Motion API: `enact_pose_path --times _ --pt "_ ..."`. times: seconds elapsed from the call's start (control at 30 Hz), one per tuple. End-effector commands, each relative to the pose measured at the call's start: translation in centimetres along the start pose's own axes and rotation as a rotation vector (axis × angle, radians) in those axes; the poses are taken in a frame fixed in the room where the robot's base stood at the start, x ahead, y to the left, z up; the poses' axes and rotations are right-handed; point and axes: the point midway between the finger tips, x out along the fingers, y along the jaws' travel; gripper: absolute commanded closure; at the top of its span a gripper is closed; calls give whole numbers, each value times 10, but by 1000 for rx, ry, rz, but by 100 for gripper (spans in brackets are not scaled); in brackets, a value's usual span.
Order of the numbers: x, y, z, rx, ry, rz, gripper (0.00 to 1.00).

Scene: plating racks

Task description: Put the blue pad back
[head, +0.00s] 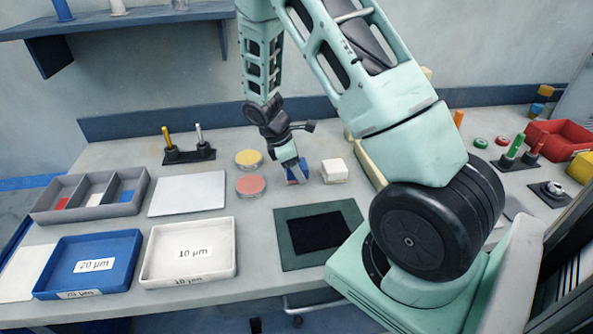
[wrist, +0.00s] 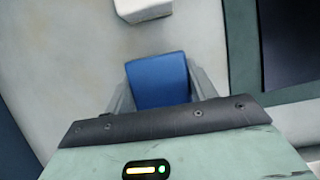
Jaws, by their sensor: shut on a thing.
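My gripper (head: 293,174) is shut on a blue pad (wrist: 158,80), which sits between the fingers in the wrist view. In the head view the blue pad (head: 302,167) is partly hidden by the gripper, at the middle of the table; I cannot tell whether it touches the table. A white block (head: 334,171) is just right of it. A grey divided tray (head: 44,215) at the left has three compartments, with something red (head: 62,202) in the left one and something blue (head: 126,196) in the right one.
A yellow disc (head: 249,158) and a red disc (head: 249,185) lie left of the gripper. A blue bin (head: 52,262) marked 20 µm and a white bin (head: 188,280) marked 10 µm stand in front. A white plate (head: 188,194), a peg stand (head: 189,157) and a dark green-edged mat (head: 286,230) are nearby.

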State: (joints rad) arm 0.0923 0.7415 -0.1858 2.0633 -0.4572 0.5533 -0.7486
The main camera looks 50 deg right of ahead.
Motion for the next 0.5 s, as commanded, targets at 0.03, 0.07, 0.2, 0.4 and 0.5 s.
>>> enact_pose_path --times 0.03,0.07,0.2,0.4,0.5 --pt "6 0 -2 -2 -3 -3 73" --pt "9 0 -4 -3 -2 -1 73" --pt "16 0 -7 -2 0 1 73" --pt "16 0 -7 -1 0 1 73" --pt "19 0 -8 -1 0 1 73"
